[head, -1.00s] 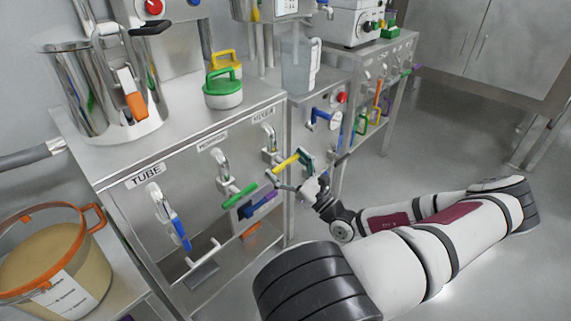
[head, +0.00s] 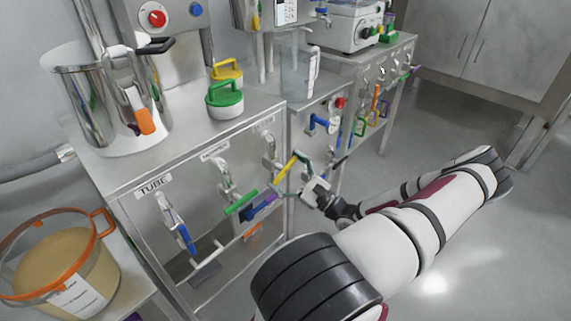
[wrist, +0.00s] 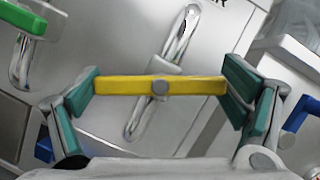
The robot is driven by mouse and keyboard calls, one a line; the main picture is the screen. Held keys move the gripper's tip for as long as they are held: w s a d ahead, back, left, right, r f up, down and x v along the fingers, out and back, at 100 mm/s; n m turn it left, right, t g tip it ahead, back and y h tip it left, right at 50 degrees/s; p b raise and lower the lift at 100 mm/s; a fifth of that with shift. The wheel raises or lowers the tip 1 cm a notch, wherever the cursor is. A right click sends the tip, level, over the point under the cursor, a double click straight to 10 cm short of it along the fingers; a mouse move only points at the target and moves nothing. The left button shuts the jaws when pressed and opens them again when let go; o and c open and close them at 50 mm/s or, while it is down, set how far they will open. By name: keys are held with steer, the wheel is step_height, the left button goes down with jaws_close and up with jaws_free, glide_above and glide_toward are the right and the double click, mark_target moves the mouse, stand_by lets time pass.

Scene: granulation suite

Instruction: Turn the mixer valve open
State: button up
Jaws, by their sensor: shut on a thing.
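The mixer valve has a yellow bar handle (head: 286,167) on a bent metal pipe (head: 269,150), the rightmost of three valves on the steel cabinet front. My gripper (head: 291,173) is at this handle, its fingers at the bar's two ends. In the head view the bar slants up to the right. In the wrist view the yellow handle (wrist: 185,86) lies nearly level between the green finger pads of my gripper (wrist: 160,88), shut on its ends. The metal pipe (wrist: 180,45) runs behind it at a slant.
A green valve handle (head: 241,202) and a blue one (head: 186,238) are to the left on the same cabinet. A purple-blue handle (head: 259,208) is below the green one. A blue valve handle (head: 320,122) is on the cabinet to the right. Open floor lies right.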

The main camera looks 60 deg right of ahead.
steer(key=n+g+y+p, duration=0.1)
steer(key=n+p, duration=0.1)
steer(key=n, duration=0.2)
steer(key=n+g+y+p, duration=0.1)
steer(key=n+y+p, duration=0.1)
steer(key=n, duration=0.2)
steer(key=shift+r, duration=0.1)
steer(key=n+g+y+p, duration=0.1)
steer(key=n, duration=0.3)
steer(key=shift+p, duration=0.4)
steer(key=shift+a+f+n+g+p, duration=0.15)
steer(key=shift+n+g+p, duration=0.5)
steer(key=shift+n, duration=0.75)
steer(key=shift+f, duration=0.1)
steer(key=o, duration=0.9)
steer(key=s, duration=0.4)
steer(key=s+d, duration=0.1)
steer(key=s, duration=0.3)
steer(key=s+d, duration=0.1)
steer(key=s, duration=0.2)
steer(key=shift+s, duration=0.4)
